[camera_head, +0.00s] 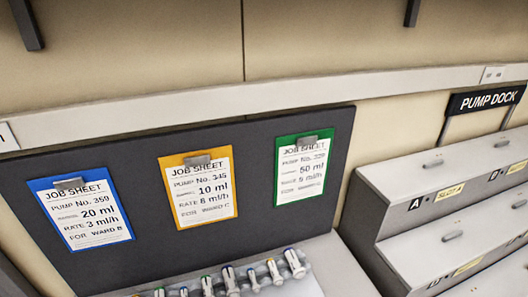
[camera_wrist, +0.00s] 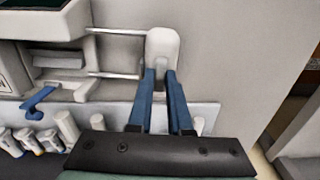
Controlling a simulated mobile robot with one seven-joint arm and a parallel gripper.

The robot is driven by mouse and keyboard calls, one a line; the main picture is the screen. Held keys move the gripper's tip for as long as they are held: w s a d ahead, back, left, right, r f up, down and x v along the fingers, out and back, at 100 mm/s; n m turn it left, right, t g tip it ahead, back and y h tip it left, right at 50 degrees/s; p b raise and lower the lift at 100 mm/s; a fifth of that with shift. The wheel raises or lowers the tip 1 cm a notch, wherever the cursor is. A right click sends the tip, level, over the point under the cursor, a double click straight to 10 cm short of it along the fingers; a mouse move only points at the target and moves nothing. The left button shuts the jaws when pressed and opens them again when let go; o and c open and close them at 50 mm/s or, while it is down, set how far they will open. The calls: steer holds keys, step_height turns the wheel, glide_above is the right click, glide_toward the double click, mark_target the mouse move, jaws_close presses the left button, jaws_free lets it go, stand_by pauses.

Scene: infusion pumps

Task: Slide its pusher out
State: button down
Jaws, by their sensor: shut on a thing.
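In the wrist view a light-coloured pump (camera_wrist: 45,20) is at the upper left, partly cut off by the frame. Two thin metal rods reach right from it to a white upright pusher (camera_wrist: 163,42). My gripper (camera_wrist: 160,74) comes up from below with its two blue fingers close together at the pusher's lower end, shut on it. The fingers hide that lower end. A blue lever (camera_wrist: 39,99) sticks out below the pump body. Neither the pump nor my gripper shows in the head view.
Several syringes stand in a rack (camera_wrist: 75,133) left of my gripper; syringes also show in the head view (camera_head: 230,280). Job sheets on blue (camera_head: 85,210), orange (camera_head: 199,189) and green (camera_head: 301,169) boards hang on a dark panel. The stepped pump dock (camera_head: 440,190) is at right.

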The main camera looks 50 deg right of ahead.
steer(key=shift+w+a, duration=0.25)
stand_by(0.4)
steer(key=c, duration=0.9)
jaws_free()
steer(key=shift+r, duration=0.1)
step_height(320, 180, up, 7)
steer(key=p, duration=0.7)
steer(key=shift+s, duration=0.1)
